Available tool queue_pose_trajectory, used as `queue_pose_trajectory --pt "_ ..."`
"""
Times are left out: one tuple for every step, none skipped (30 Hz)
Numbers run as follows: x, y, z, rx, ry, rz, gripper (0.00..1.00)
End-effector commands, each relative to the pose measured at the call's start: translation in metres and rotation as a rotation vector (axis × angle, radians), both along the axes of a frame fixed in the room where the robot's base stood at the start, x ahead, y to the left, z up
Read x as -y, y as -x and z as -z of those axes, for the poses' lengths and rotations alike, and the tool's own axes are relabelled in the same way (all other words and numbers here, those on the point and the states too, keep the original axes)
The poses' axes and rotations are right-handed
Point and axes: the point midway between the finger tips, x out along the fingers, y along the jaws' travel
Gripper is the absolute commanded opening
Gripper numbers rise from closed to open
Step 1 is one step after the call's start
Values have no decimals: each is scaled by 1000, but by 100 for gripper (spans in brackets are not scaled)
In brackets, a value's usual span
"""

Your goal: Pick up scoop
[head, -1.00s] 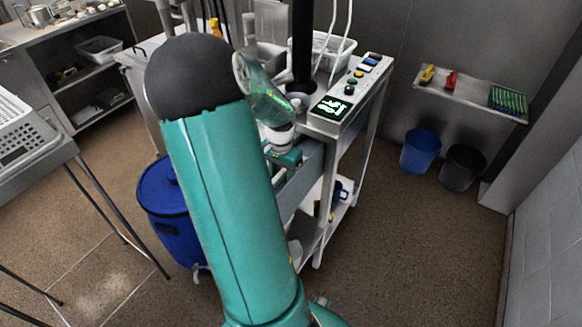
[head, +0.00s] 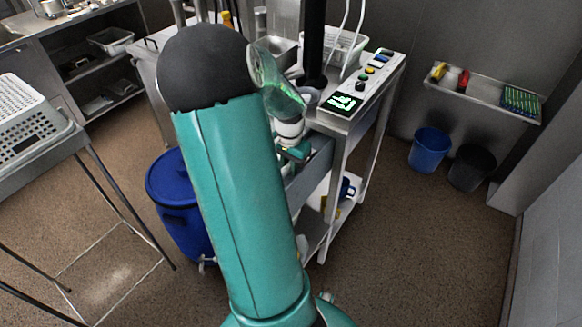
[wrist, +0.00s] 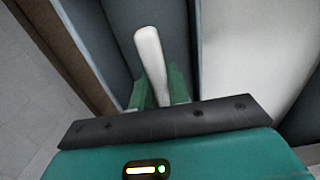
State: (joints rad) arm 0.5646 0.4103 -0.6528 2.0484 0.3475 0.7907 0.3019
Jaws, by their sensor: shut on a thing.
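In the wrist view, a smooth white handle (wrist: 150,55), which looks like the scoop's, stands between the green fingers of my gripper (wrist: 159,88). The gripper is shut on it. The handle sticks out past the fingertips, and the rest of the scoop cannot be made out. In the head view, my gripper (head: 297,152) is at the metal cart's open drawer (head: 310,170), largely hidden by my arm. The scoop cannot be made out there.
The metal cart (head: 345,135) carries a control panel (head: 362,85). A blue barrel (head: 175,200) stands left of it. A perforated basket (head: 30,125) rests on a table at left. Blue (head: 430,150) and black (head: 471,167) bins stand at right, with clear floor before them.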

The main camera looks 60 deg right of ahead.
Motion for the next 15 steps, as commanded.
queue_pose_trajectory --pt "0 -1 -6 2 1 -2 0" --pt "0 -1 -10 3 2 -2 0" --pt "0 -1 -16 4 3 -1 0" --pt "0 -1 -20 3 2 -1 0" --pt "-1 1 -24 3 1 -1 0" --pt "-4 3 -29 4 2 0 0" --pt "-6 5 -32 4 2 0 0" --pt "-9 7 -35 4 2 0 0" --pt "-12 10 -40 4 1 0 0" --pt "-14 12 -44 4 1 -1 0" --pt "-16 14 -47 4 1 -1 0" --pt "-19 17 -52 5 2 0 0" --pt "-21 19 -56 4 2 0 0" --pt "-24 21 -60 5 1 -1 0" --pt "-27 24 -65 5 1 -1 0"
